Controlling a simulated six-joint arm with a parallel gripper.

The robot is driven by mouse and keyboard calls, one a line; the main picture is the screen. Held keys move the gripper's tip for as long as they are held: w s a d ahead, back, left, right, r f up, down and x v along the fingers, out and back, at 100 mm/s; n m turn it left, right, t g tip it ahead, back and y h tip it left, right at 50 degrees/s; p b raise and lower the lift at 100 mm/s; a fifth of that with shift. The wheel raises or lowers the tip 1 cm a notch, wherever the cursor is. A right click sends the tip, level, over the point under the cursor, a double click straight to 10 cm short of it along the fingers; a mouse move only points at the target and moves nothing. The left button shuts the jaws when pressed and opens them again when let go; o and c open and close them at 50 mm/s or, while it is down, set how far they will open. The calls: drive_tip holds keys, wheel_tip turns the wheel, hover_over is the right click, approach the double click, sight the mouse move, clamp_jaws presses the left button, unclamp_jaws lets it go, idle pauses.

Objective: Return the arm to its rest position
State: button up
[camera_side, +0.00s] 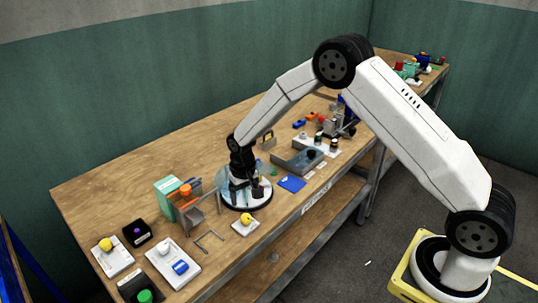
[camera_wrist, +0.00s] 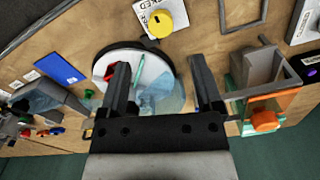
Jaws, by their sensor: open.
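My gripper (camera_side: 243,188) hangs from my bent arm over the round plate with a black rim (camera_side: 247,207). In the wrist view my gripper (camera_wrist: 160,62) has its two dark fingers wide apart, with nothing held between them. The white and pale blue face of the round plate (camera_wrist: 163,95) shows between and beyond the fingers. A green pen-like stick (camera_wrist: 141,75) and a small red piece (camera_wrist: 109,72) show on or over it. From these views I cannot tell how high the fingertips are above the plate.
A yellow knob on a white plate (camera_side: 245,221) stands close in front. A green box with an orange knob (camera_side: 172,190) stands left. A grey tray (camera_side: 298,160) and blue card (camera_side: 292,184) lie right. The bench's back left (camera_side: 150,150) is clear.

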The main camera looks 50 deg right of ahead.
drive_tip(key=shift+s+r, duration=0.3)
drive_tip(key=shift+r, duration=0.1)
drive_tip(key=s+r+n+t, duration=0.1)
drive_tip(key=s+r, duration=0.2)
drive_tip(key=s, duration=0.4)
drive_tip(key=s+r+n, duration=0.1)
drive_tip(key=s+r, duration=0.3)
drive_tip(key=s, duration=0.3)
drive_tip(key=s+d+r+n+t, duration=0.1)
drive_tip(key=s+r, duration=0.3)
drive_tip(key=s, duration=0.4)
drive_tip(key=shift+t, duration=0.3)
